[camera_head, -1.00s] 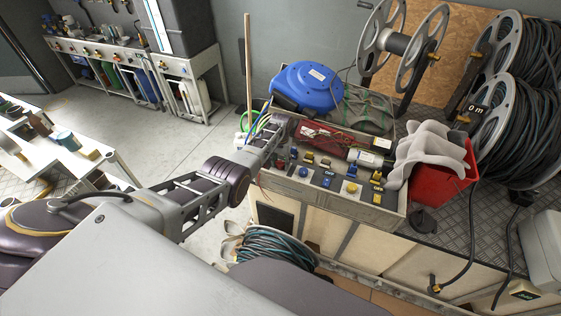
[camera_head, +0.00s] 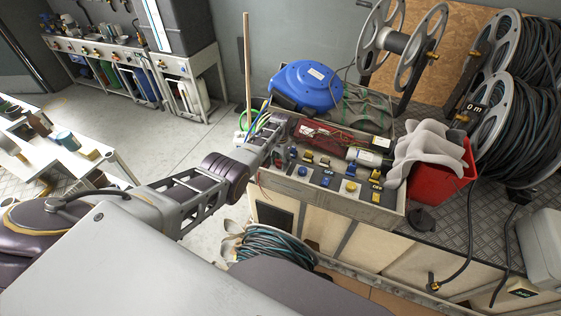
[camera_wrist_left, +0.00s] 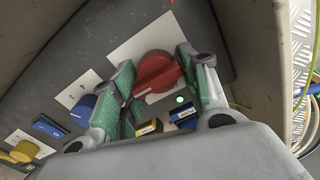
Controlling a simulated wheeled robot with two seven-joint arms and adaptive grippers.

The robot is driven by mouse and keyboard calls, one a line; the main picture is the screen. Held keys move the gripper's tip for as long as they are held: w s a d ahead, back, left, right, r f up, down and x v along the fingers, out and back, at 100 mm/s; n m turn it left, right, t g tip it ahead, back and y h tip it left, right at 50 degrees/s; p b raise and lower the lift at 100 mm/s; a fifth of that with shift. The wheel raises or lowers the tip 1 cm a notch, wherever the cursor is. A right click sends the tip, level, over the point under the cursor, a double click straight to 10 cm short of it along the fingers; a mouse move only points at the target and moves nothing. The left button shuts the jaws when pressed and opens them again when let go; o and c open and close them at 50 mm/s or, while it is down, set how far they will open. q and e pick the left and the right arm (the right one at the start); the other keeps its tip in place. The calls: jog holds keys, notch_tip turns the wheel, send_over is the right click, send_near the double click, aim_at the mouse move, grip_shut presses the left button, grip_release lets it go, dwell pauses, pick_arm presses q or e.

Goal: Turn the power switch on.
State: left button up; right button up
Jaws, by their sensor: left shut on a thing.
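The red rotary switch (camera_wrist_left: 157,73) sits on a white label plate of the grey control panel (camera_wrist_left: 112,40) in the left wrist view. My left gripper (camera_wrist_left: 155,82) is shut on this red knob, its green-padded fingers on opposite sides. A small green light (camera_wrist_left: 180,99) glows beside the knob. In the head view my left gripper (camera_head: 272,140) is at the left end of the control box (camera_head: 345,205), and the arm and hand hide the knob there. My right gripper is not in view.
Blue (camera_wrist_left: 81,106) and yellow (camera_wrist_left: 24,151) knobs sit beside the red one. A blue hose reel (camera_head: 308,86) stands behind the box. A red bin (camera_head: 440,172) with grey cloth and large black hose reels (camera_head: 520,130) are to the right.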

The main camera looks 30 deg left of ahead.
aim_at(281, 160)
pick_arm(q)
jog(key=o, duration=0.8)
jog(key=shift+d, duration=0.2)
jog(key=shift+a, duration=0.1)
jog(key=shift+r, duration=0.1)
jog(key=shift+r, duration=0.1)
jog(key=shift+r, duration=5.85)
jog(key=shift+f, duration=0.1)
